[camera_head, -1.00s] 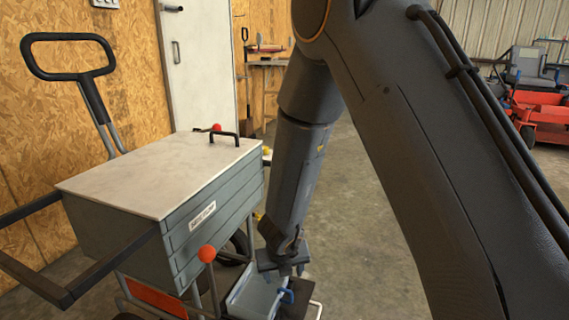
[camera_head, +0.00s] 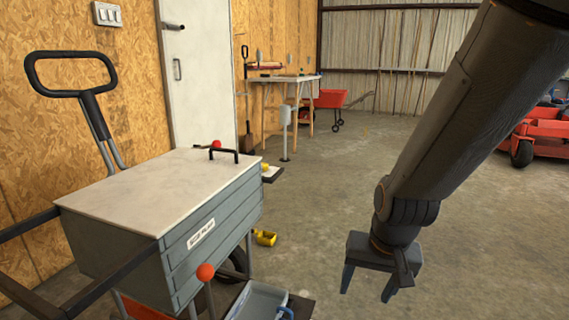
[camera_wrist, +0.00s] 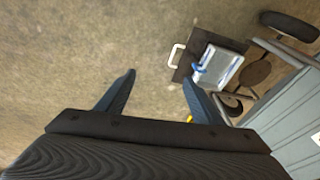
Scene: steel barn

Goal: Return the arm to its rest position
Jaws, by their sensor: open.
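My gripper (camera_head: 367,294) is open and empty in the head view. It hangs in the air over the concrete floor, to the right of the grey cart. In the wrist view my gripper (camera_wrist: 156,84) shows its two fingers apart with only bare floor between them. My arm reaches down into the head view from the upper right.
A grey cart (camera_head: 215,245) with a pale lid stands at the left. Beside it is a tray (camera_head: 262,300) holding something blue; the tray also shows in the wrist view (camera_wrist: 222,68). A yellow object (camera_head: 264,238) lies on the floor.

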